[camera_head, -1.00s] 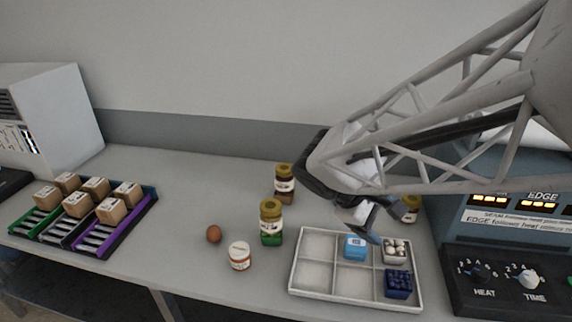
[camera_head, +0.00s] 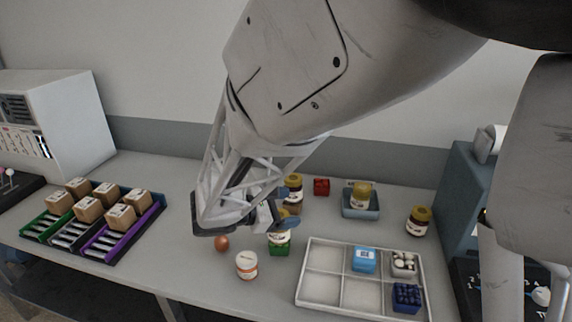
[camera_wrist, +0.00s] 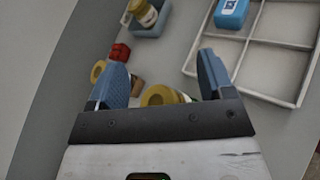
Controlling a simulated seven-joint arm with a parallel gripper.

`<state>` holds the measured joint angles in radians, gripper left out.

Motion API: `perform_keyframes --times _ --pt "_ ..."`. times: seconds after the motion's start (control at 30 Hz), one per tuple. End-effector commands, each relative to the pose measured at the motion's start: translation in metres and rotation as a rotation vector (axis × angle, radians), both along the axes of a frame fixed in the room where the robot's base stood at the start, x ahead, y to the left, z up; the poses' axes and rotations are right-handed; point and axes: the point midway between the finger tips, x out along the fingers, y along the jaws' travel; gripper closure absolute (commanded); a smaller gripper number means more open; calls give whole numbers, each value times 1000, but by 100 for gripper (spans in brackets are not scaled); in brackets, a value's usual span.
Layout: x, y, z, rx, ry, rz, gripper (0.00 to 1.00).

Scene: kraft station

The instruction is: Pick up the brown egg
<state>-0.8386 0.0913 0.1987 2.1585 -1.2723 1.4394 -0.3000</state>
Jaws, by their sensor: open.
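The brown egg (camera_head: 222,242) rests on the grey table in the head view, left of the white jar with an orange band (camera_head: 246,265). A yellow jar lid (camera_wrist: 160,95) shows beyond the gap. The egg is not visible in the wrist view.
A white divided tray (camera_head: 322,302) holds a blue box and small containers at right. A dark-labelled jar (camera_head: 293,190), red block (camera_head: 321,187) and blue-grey bin (camera_head: 360,208) stand behind. A rack of cartons (camera_head: 150,218) is at left. Table between rack and egg is clear.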

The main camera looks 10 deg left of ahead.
Motion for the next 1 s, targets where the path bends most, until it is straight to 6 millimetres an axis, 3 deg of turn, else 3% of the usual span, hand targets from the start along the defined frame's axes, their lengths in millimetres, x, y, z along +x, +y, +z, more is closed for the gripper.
perform_keyframes --times 0.27,0.6,0.8,1.0 --pt "-15 74 -38 -29 72 135 25" --pt "-56 177 -95 -79 171 333 25" --pt "-77 214 -118 -102 208 409 25" --pt "-85 227 -126 -110 219 435 25"
